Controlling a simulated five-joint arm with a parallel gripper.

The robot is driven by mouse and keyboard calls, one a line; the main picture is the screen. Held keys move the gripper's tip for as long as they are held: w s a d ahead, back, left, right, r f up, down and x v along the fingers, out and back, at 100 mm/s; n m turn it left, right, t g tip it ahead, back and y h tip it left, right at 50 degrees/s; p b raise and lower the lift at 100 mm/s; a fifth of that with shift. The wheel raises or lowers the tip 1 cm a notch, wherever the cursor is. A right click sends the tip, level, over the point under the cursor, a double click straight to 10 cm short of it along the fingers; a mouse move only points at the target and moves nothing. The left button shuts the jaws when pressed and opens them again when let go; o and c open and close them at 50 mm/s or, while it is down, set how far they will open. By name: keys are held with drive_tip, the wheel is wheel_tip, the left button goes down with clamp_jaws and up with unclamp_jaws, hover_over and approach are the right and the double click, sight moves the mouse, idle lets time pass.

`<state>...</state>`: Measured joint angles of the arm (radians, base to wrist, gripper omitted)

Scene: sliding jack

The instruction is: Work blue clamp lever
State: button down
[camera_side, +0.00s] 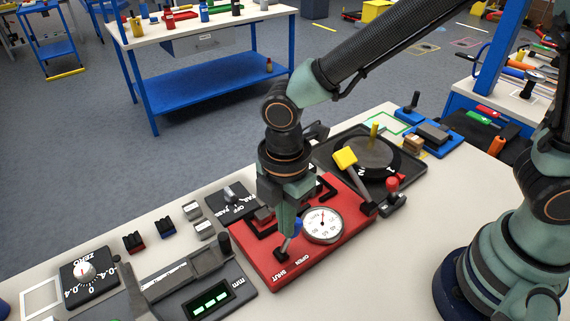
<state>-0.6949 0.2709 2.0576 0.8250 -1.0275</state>
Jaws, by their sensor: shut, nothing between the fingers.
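The blue clamp lever (297,225) shows as a blue knob on the red base plate (262,268), near the "OPEN" and "SHUT" markings. The knob is partly hidden behind my gripper. My gripper (285,234) points down over the red plate, shut and empty, with its fingertips close to the knob and the dark lever part below it. I cannot tell whether they touch. A white round dial gauge (322,224) sits on the plate just right of the lever.
A black turntable (366,157) with a yellow-headed lever (345,158) stands behind to the right, near a red-knobbed lever (393,185). A digital caliper (209,301) lies front left. A blue-based fixture (434,134) stands back right. The bench's left front is partly clear.

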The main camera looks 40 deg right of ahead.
drive_tip(key=shift+s+d+f, duration=0.1)
drive_tip(key=shift+d+f, duration=0.05)
drive_tip(key=shift+d, duration=0.4)
drive_tip(key=shift+s+d+f, duration=0.1)
drive_tip(key=shift+d, duration=0.4)
drive_tip(key=a+r, duration=0.2)
drive_tip(key=a, duration=0.4)
drive_tip(key=d+r, duration=0.8)
drive_tip(key=d+r+m+t, duration=0.2)
drive_tip(key=d+m+t, duration=0.1)
drive_tip(key=d+m, duration=0.6)
drive_tip(key=d+r+m+t, duration=0.2)
drive_tip(key=d+r+m, duration=0.1)
drive_tip(key=d+m, duration=0.7)
drive_tip(key=shift+w+d+r+m+t, duration=0.2)
drive_tip(key=shift+w+m+t, duration=0.2)
